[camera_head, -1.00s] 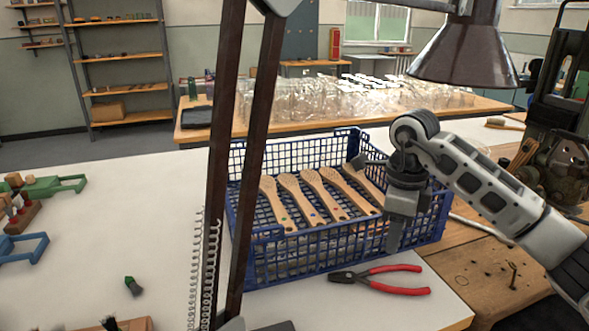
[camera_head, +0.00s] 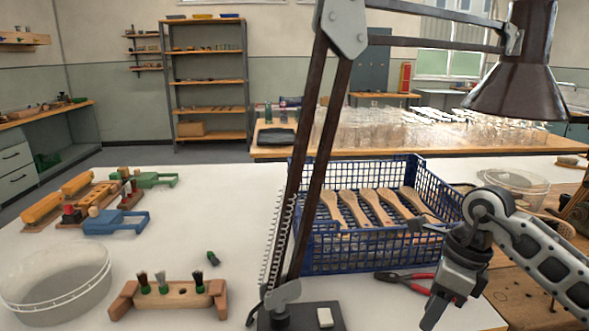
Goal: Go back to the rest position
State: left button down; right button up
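My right gripper (camera_head: 440,309) is at the lower right, in front of the blue crate's right end, pointing down over the table edge. Its fingers show side-on, so I cannot tell whether they are open or shut. No object shows in it. My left gripper is not in view. The blue crate (camera_head: 345,256) holds several wooden brush bodies (camera_head: 376,207) lying side by side. Red-handled pliers (camera_head: 405,280) lie in front of the crate, partly hidden by my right gripper.
A lamp with a dark shade (camera_head: 513,88) stands before the crate on a dark base (camera_head: 318,318). A wooden holder (camera_head: 180,297) with small tufts and a clear tub (camera_head: 58,284) are at the front left. A loose tuft (camera_head: 212,257) lies behind the holder. The white table (camera_head: 235,215) between is clear.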

jog(key=s+a+m+g+y, duration=0.1)
jog(key=s+a+y, duration=0.35)
jog(key=a, duration=0.45)
jog(key=s+a+m+y, duration=0.1)
jog(key=s+a+y, duration=0.2)
jog(key=a+y, duration=0.4)
jog(key=a+r+m+t+y, duration=0.5)
jog(key=m+y, duration=0.1)
jog(key=m, duration=0.2)
jog(key=w+d+f+m+t+h+p, duration=0.1)
jog(key=d+f+m+t+h, duration=0.45)
jog(key=m, duration=0.65)
jog(key=d+f+m+t+h, duration=0.25)
jog(key=m+t+h, duration=0.45)
jog(key=m, duration=0.5)
jog(key=s+d+f+m+g+h, duration=0.4)
jog(key=s+f+m, duration=0.7)
jog(key=f, duration=0.3)
jog(key=shift+g, duration=0.85)
